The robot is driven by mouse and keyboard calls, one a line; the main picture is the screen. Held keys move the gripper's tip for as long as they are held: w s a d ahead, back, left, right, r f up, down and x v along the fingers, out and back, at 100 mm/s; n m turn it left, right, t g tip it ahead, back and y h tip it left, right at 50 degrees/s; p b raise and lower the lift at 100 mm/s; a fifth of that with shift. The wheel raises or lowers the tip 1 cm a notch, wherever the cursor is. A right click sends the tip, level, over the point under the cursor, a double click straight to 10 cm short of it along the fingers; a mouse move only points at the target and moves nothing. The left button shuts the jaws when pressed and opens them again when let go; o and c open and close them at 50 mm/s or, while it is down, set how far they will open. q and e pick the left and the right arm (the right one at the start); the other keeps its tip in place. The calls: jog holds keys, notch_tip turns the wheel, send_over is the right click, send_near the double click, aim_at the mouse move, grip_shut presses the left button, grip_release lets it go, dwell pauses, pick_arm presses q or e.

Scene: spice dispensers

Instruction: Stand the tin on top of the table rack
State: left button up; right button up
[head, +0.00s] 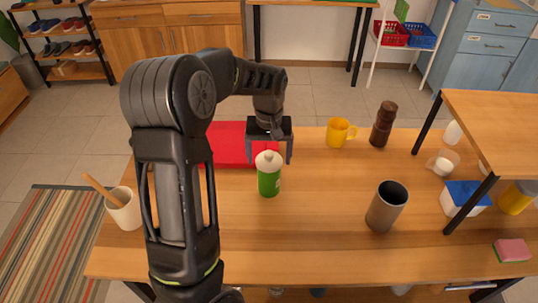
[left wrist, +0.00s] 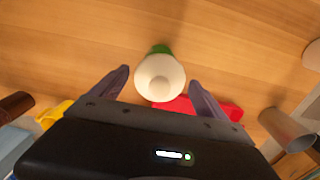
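The tin, green with a white domed lid (head: 269,182), stands upright on the wooden table. It also shows from above in the left wrist view (left wrist: 160,78). My left gripper (head: 269,157) points down with its fingers spread wide, at the tin's lid. In the left wrist view the lid lies between the two open fingers (left wrist: 158,90), with gaps on both sides. The table rack, a raised wooden shelf on black legs (head: 500,115), stands at the right of the table, and the visible part of its top is bare. My right gripper is not in view.
A red box (head: 228,143) lies behind the tin. A yellow mug (head: 340,132), a brown grinder (head: 381,125) and a grey tumbler (head: 386,207) stand between tin and rack. A blue-and-white container (head: 464,198) and a pink sponge (head: 511,250) are near the rack. The front middle is clear.

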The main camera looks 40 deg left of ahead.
pick_arm(q)
jog(key=shift+o, duration=0.3)
jog(key=shift+r, duration=0.15)
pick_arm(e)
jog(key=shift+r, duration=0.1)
pick_arm(q)
notch_tip(320, 180, up, 12)
jog(key=shift+b, duration=0.4)
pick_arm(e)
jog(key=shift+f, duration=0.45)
